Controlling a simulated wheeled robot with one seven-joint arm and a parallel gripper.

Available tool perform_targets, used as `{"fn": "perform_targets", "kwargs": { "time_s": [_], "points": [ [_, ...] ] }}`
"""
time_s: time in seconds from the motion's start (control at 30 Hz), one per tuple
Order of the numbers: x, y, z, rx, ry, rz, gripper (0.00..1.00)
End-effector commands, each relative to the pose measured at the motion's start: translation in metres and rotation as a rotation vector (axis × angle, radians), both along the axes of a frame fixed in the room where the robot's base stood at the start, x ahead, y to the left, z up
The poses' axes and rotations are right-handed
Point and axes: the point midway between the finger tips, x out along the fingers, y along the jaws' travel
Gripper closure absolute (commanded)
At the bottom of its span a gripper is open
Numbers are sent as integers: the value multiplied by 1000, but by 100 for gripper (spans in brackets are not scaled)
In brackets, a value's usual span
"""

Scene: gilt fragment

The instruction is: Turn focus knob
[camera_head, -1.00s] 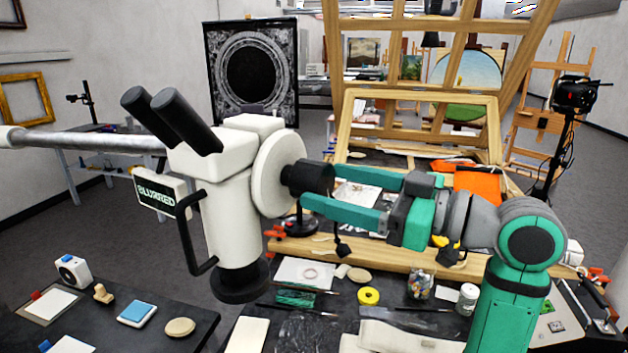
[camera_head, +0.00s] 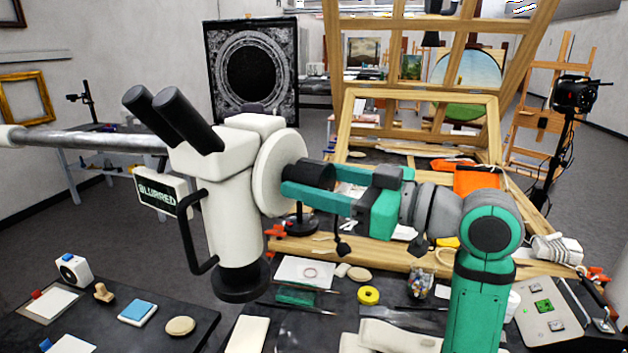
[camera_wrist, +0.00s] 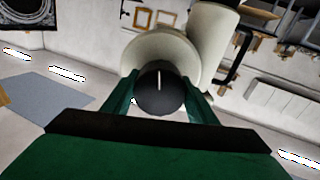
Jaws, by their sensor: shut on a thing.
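The focus knob (camera_head: 318,173) is a black cylinder on the right side of a white microscope (camera_head: 231,200), next to a round white disc (camera_head: 279,172). My gripper (camera_head: 300,183) has its two green fingers on either side of the knob and is shut on it. In the wrist view the knob (camera_wrist: 160,92) sits between the fingertips, with a white mark line pointing up. A small screen (camera_head: 161,194) on the microscope reads "BLURRED". The fingers hide part of the knob in the head view.
A dark table below holds a yellow tape roll (camera_head: 369,295), a jar and several tools. A wooden frame (camera_head: 420,125) stands behind my arm. A black handle (camera_head: 196,235) sticks out at the microscope's left. A panel with buttons (camera_head: 543,315) is at the lower right.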

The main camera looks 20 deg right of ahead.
Motion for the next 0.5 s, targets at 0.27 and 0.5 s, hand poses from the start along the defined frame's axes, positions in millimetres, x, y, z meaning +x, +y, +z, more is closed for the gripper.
{"fn": "perform_targets", "kwargs": {
  "time_s": [0.27,0.5],
  "points": [
    [0,-2,0,55,46,-4,70],
    [0,-3,0,173,150,-5,70]
  ]
}}
